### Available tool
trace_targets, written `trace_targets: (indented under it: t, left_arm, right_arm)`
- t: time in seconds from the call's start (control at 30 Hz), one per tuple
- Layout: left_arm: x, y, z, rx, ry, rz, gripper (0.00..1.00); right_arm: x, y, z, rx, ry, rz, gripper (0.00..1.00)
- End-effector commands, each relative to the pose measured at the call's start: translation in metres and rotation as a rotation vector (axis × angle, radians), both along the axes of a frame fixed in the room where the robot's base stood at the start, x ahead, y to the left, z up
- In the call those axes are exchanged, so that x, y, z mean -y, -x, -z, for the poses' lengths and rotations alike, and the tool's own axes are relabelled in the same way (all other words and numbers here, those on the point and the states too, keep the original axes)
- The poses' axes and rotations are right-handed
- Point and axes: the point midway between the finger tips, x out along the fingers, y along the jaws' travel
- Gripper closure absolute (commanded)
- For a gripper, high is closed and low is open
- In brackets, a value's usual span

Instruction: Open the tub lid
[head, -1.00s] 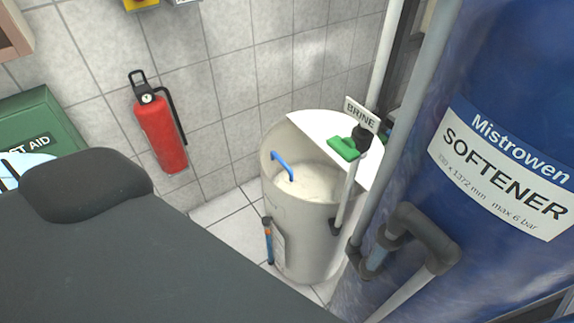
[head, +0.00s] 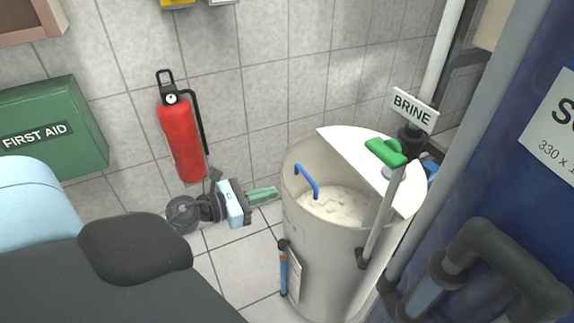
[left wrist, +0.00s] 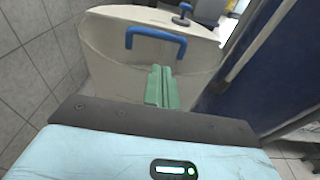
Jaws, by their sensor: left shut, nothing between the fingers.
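The pale brine tub (head: 330,265) stands at the right of centre in the head view and fills the upper middle of the left wrist view (left wrist: 110,50). A white panel (head: 345,143) covers its right part. White grainy contents show in the left part. A blue handle (head: 308,181) spans near the tub's left top; I cannot tell what it is fixed to. My left gripper (head: 276,190) is shut and empty, its green fingers pointing at the tub's left side near the rim. In the wrist view, the fingers (left wrist: 159,70) point toward the handle (left wrist: 156,39). My right gripper is out of view.
A green knob (head: 385,152) and a BRINE sign (head: 412,110) stand over the tub's right part. Grey pipes (head: 480,250) and the blue softener tank (head: 530,190) crowd the right. A red fire extinguisher (head: 180,138) and a first aid box (head: 50,130) are on the wall.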

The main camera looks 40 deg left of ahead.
Motion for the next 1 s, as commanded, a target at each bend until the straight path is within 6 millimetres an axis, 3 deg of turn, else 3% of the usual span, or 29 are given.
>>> trace_targets:
  t: [0.6,1.0]
  left_arm:
    - [0.031,-0.076,0.011,0.001,0.005,-0.003,1.00]
    - [0.036,-0.088,0.014,-0.001,0.004,-0.002,1.00]
  right_arm:
    - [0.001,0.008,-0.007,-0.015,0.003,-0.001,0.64]
    - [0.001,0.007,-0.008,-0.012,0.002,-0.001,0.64]
